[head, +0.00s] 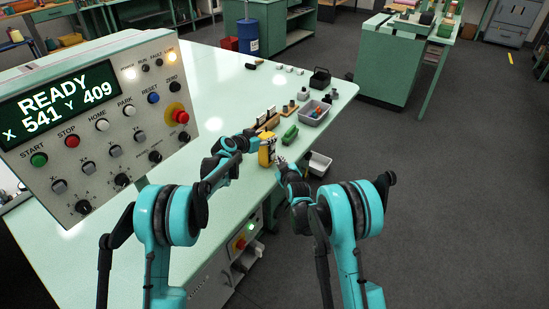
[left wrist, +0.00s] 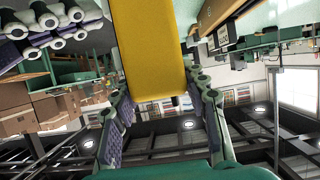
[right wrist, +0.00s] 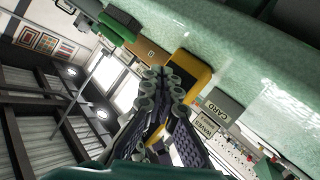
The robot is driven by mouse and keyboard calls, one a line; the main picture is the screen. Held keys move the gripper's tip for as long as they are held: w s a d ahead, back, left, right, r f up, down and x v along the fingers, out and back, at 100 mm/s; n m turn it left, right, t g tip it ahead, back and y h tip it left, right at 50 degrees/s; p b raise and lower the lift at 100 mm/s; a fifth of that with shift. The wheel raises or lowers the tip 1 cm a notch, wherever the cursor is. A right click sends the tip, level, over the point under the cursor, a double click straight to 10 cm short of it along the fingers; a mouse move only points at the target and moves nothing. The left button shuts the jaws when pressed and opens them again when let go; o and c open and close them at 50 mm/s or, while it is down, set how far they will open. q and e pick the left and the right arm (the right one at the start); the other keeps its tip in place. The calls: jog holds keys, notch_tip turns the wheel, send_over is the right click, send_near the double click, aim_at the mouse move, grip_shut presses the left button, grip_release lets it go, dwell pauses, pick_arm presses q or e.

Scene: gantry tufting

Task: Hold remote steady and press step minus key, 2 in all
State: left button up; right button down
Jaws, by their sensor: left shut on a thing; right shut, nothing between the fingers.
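The yellow remote (head: 266,152) is upright near the table's right edge in the head view. My left gripper (head: 256,143) is shut on it. In the left wrist view the remote's plain yellow side (left wrist: 153,50) lies between the two fingers. My right gripper (head: 281,163) is shut and empty, close beside the remote on its right. In the right wrist view its closed fingertips (right wrist: 174,88) overlap the remote (right wrist: 192,72). Whether they touch it I cannot tell. The remote's keys are too small or hidden to make out.
A control panel (head: 100,110) at the left reads READY, X 541 Y 409. A green block (head: 290,134) and a grey bin (head: 314,113) of small items stand behind the remote. The table's left part is clear.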

jog(key=shift+w+a, duration=0.3)
jog(key=shift+a, duration=0.15)
dwell(0.6)
jog(key=shift+s+d, duration=0.55)
jog(key=shift+d, duration=0.2)
jog(key=shift+s+d, duration=0.75)
jog(key=shift+d, duration=0.3)
jog(key=shift+s+d, duration=0.75)
jog(key=shift+d, duration=0.25)
dwell(2.1)
jog(key=s+d, duration=0.2)
jog(key=d, duration=0.1)
jog(key=shift+s, duration=0.1)
